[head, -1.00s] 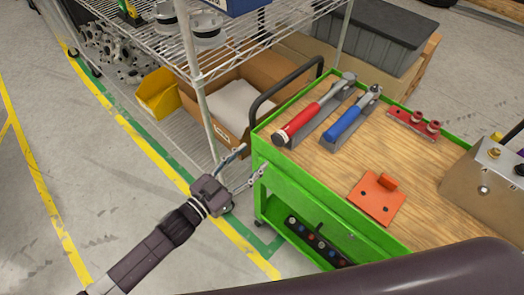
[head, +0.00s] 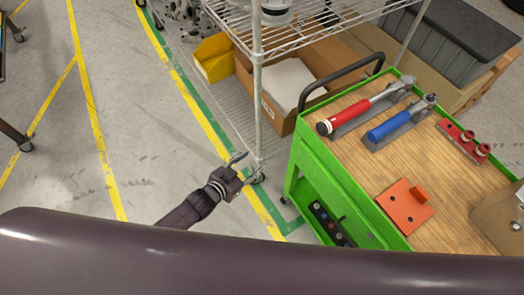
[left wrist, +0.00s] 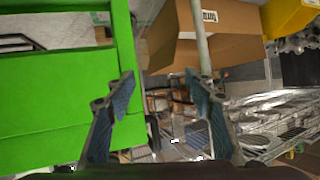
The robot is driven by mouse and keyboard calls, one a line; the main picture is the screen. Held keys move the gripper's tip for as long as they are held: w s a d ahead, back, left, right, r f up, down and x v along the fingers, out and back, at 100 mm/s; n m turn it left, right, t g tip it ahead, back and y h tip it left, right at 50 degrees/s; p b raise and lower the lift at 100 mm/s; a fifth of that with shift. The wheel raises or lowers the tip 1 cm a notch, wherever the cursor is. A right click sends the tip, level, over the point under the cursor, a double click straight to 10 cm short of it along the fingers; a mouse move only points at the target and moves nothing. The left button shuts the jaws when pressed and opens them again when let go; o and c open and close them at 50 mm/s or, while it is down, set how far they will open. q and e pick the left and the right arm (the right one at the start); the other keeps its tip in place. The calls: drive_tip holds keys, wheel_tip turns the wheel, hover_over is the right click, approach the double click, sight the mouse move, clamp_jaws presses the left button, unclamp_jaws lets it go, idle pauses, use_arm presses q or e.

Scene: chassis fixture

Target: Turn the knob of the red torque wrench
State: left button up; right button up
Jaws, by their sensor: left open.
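The red torque wrench (head: 357,112) lies in a grey holder on the wooden top of the green cart (head: 345,196). Its knob end (head: 324,127) points left, toward the cart's handle side. A blue torque wrench (head: 389,127) lies beside it. My left gripper (head: 247,167) is open and empty, left of the cart and below its top, apart from the wrench. In the left wrist view, my left gripper's two fingers (left wrist: 165,95) stand apart with nothing between them, and the cart's green side (left wrist: 70,95) is at the left. The wrench is not visible there. My right gripper is not in view.
A wire shelf rack (head: 257,90) with a cardboard box (head: 273,93) and a yellow bin (head: 213,58) stands behind and left of the cart. An orange plate (head: 405,206), a red bracket (head: 463,140) and a metal box (head: 500,216) are on the cart. Floor at left is mostly clear.

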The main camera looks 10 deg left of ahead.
use_arm(q)
drive_tip(key=s+a+f+y, duration=0.1)
drive_tip(key=s+a+f, duration=0.1)
drive_tip(key=a+f, duration=0.1)
drive_tip(key=shift+s+a+f+n+g+y+p, duration=0.2)
drive_tip(key=shift+s+f+n+g+y+p, duration=0.15)
drive_tip(key=shift+f, duration=0.3)
